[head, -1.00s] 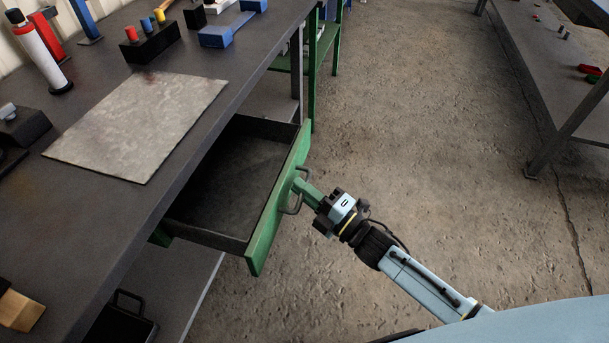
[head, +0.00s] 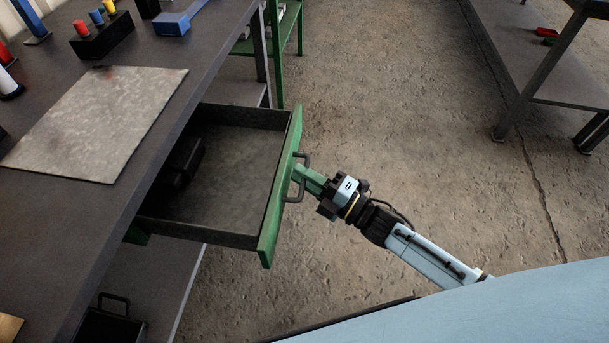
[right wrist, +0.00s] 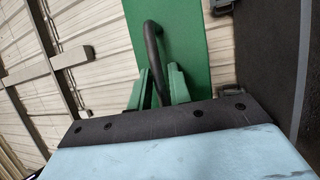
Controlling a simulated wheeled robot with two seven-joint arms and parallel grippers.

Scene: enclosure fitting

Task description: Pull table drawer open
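The table drawer (head: 276,215) has a green front and a dark interior, and stands well out from under the dark workbench (head: 105,225). Its dark bar handle (head: 300,193) is on the green front. My right gripper (head: 303,176) has its green fingers at this handle. In the right wrist view the gripper (right wrist: 160,82) has a finger on each side of the handle (right wrist: 153,50) and looks shut on it. The exact contact is partly hidden. My left gripper is not in view.
A dark object (head: 182,160) lies inside the drawer. A metal sheet (head: 100,125), a block with coloured pegs (head: 102,38) and a blue part (head: 180,22) are on the workbench. Another bench (head: 550,70) stands at the right. The concrete floor between is clear.

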